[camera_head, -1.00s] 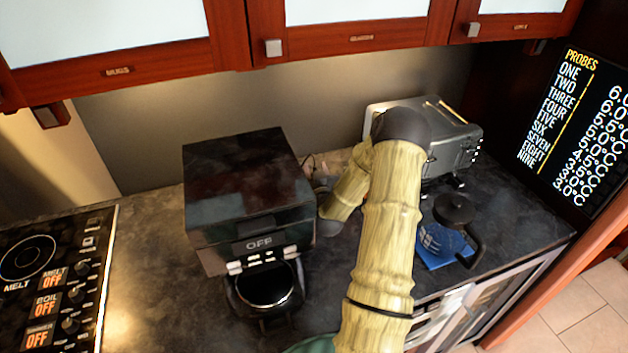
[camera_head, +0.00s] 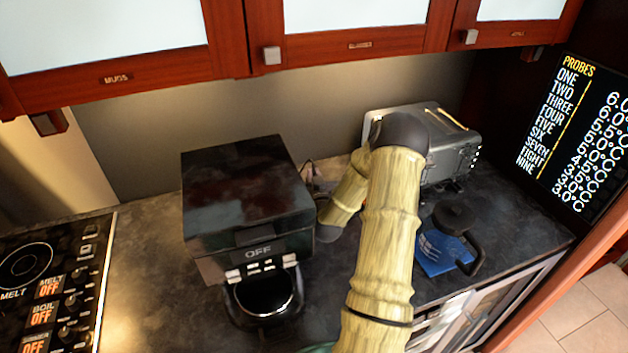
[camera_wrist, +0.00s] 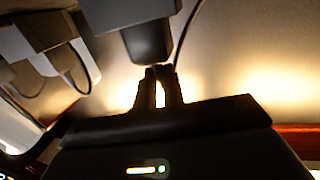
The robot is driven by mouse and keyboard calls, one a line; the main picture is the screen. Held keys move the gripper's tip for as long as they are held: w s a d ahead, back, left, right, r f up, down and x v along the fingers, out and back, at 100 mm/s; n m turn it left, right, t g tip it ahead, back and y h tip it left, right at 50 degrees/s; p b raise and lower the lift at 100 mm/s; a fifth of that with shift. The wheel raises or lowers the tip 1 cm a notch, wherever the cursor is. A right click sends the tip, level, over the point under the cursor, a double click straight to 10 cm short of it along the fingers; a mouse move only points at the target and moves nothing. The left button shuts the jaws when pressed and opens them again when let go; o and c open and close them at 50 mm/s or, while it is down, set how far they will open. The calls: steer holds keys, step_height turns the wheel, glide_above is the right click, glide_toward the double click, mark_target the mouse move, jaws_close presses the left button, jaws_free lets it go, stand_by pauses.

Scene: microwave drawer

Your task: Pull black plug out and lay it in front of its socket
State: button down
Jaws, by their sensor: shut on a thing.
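In the wrist view the tips of my gripper (camera_wrist: 162,76) are close together at the lower end of a dark block (camera_wrist: 149,42), which looks like the black plug. A grey piece (camera_wrist: 125,12) adjoins the block above; I cannot tell whether the two are joined as plug and socket. A thin dark cord (camera_wrist: 187,35) runs up to the right from beside the fingertips. In the head view my gripper is hidden behind the black coffee maker and my own arm, near the back wall.
The coffee maker (camera_head: 245,195) stands left of my arm, close to it. In the wrist view a pale fitting (camera_wrist: 88,66) with a looped cable is at the left.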

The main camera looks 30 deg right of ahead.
step_height(320, 180, up, 10)
steer(key=b, duration=0.1)
steer(key=shift+f, duration=0.2)
steer(key=shift+s+f, duration=0.1)
stand_by(0.9)
